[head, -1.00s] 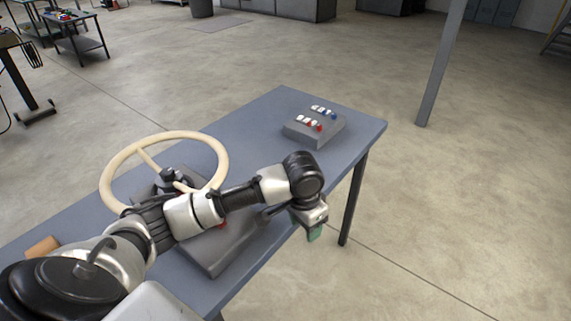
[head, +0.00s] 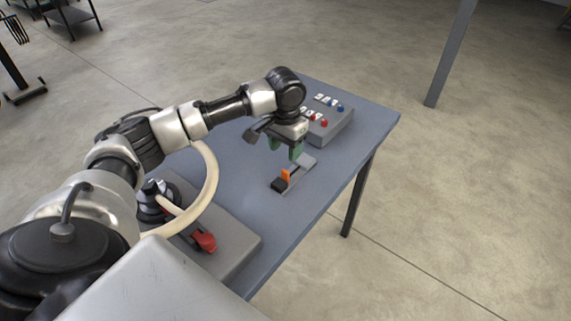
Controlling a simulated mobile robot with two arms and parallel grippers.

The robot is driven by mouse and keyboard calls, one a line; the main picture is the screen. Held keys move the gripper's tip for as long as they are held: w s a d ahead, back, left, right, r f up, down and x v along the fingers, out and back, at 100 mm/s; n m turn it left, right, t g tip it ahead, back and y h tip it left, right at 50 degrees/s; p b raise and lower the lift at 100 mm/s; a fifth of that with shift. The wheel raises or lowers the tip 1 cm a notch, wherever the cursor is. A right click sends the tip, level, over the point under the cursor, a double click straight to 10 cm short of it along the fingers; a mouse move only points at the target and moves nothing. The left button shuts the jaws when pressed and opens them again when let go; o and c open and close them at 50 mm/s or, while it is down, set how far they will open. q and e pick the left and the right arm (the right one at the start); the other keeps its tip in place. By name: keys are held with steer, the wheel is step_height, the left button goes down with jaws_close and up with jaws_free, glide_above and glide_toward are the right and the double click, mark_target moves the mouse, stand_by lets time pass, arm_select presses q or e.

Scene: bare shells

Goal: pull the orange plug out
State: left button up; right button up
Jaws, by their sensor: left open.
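The orange plug (head: 286,175) stands upright in a small grey and black holder (head: 304,171) on the blue-grey table, near its right-hand edge. My left gripper (head: 284,152) hangs just above and behind the plug, with its green fingertips apart and pointing down. It is open and nothing shows between the fingers. I cannot tell how far the fingertips are above the holder. My right gripper is not in view.
A grey box with red, blue and white buttons (head: 340,122) stands just behind my left gripper. The table (head: 240,178) is bare between.

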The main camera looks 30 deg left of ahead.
mark_target(285, 171)
arm_select(q)
step_height(285, 171, down, 5)
steer(key=shift+f, duration=0.15)
step_height(285, 171, down, 3)
steer(key=shift+r, duration=0.2)
steer(key=shift+f, duration=0.1)
steer(key=c, duration=0.8)
jaws_close()
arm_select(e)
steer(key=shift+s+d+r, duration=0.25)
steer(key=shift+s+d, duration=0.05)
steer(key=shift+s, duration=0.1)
